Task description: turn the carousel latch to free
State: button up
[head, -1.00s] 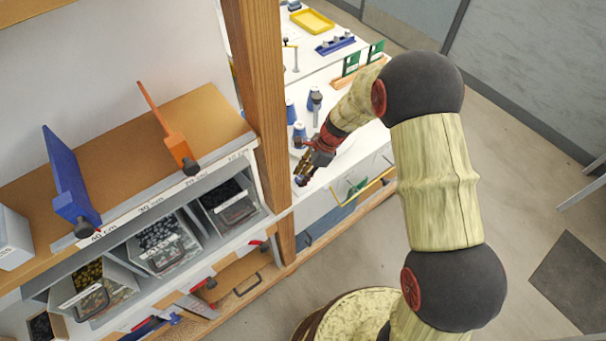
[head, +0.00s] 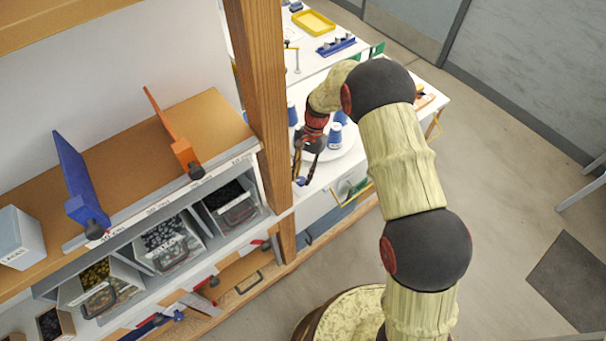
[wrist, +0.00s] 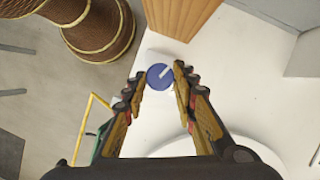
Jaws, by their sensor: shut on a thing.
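The carousel latch is a round blue knob (wrist: 160,76) with a pale line across its face. In the wrist view the line slants from the middle toward the upper right. My gripper (wrist: 159,78) has its two fingertips on either side of the knob, shut on it. In the head view my gripper (head: 304,178) points down at the near left corner of the white table, and the knob is mostly hidden by the fingers. The white round carousel (head: 344,153) with blue cups (head: 335,135) stands just behind my gripper.
A wooden post (head: 258,90) rises close to the left of my gripper. A shelf (head: 215,115) with bins lies left of it. A yellow handle (wrist: 92,118) sticks out at the table front. A yellow tray (head: 313,22) lies farther back.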

jog(key=shift+w+a+n+g+h, duration=0.15)
jog(key=shift+n+h, duration=0.3)
jog(key=shift+n, duration=0.65)
jog(key=shift+s+a+n+g+h, duration=0.15)
jog(key=shift+n+h, duration=0.3)
jog(key=shift+n, duration=0.65)
jog(key=shift+w+d, duration=0.1)
jog(key=o, duration=1.2)
jog(key=shift+c, duration=0.2)
jog(key=v, duration=1.2)
